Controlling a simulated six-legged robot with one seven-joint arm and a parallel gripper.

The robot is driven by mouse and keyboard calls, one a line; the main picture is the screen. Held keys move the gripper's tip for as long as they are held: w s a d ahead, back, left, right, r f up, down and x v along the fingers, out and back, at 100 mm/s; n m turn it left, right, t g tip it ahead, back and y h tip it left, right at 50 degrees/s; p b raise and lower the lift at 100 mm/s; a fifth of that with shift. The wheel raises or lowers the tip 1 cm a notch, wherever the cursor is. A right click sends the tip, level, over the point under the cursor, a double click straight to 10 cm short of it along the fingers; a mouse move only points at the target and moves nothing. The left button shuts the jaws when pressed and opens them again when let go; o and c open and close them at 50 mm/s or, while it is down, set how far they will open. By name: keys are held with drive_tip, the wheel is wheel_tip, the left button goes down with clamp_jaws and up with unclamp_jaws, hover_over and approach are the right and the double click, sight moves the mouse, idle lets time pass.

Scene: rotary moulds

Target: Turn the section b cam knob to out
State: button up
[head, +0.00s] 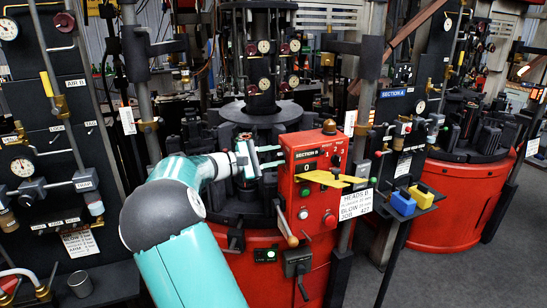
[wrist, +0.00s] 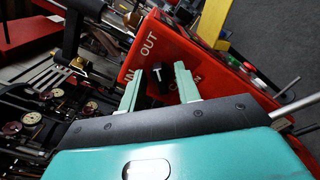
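The section B control box (head: 310,185) is red, with a "SECTION B" label on its front. In the wrist view, its red side panel (wrist: 172,45) carries the words OUT and IN. A small black knob (wrist: 161,77) with a white pointer mark sits on that panel, below OUT and to the right of IN. My gripper (wrist: 158,80) is open, with one teal finger on each side of the knob and gaps visible between. I cannot tell how deep the fingers reach. In the head view my gripper (head: 268,157) is at the box's left side, and the knob is hidden.
A yellow bar (head: 330,179) crosses the box front. A lever with a wooden handle (head: 287,228) hangs at its lower left. Blue (head: 402,203) and yellow (head: 421,196) blocks stand on a shelf to the right. Dark machinery crowds behind my gripper.

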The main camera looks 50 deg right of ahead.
drive_tip(key=v, duration=1.4)
drive_tip(key=shift+s, duration=0.15)
drive_tip(key=s+a+f+m+t+y, duration=0.1)
drive_tip(key=s+a+t+y, duration=0.4)
drive_tip(key=a, duration=0.7)
drive_tip(key=s+a+f+t+y, duration=0.2)
drive_tip(key=s+a+t+y, duration=0.3)
drive_tip(key=s+a, duration=0.4)
drive_tip(key=s+a+f+m+t+y, duration=0.1)
drive_tip(key=s+a+t+y, duration=0.3)
drive_tip(key=a, duration=1.1)
drive_tip(key=s+f+y, duration=0.1)
drive_tip(key=s, duration=0.1)
drive_tip(key=shift+s+a+f+m+t, duration=0.3)
drive_tip(key=shift+s+f+t, duration=0.1)
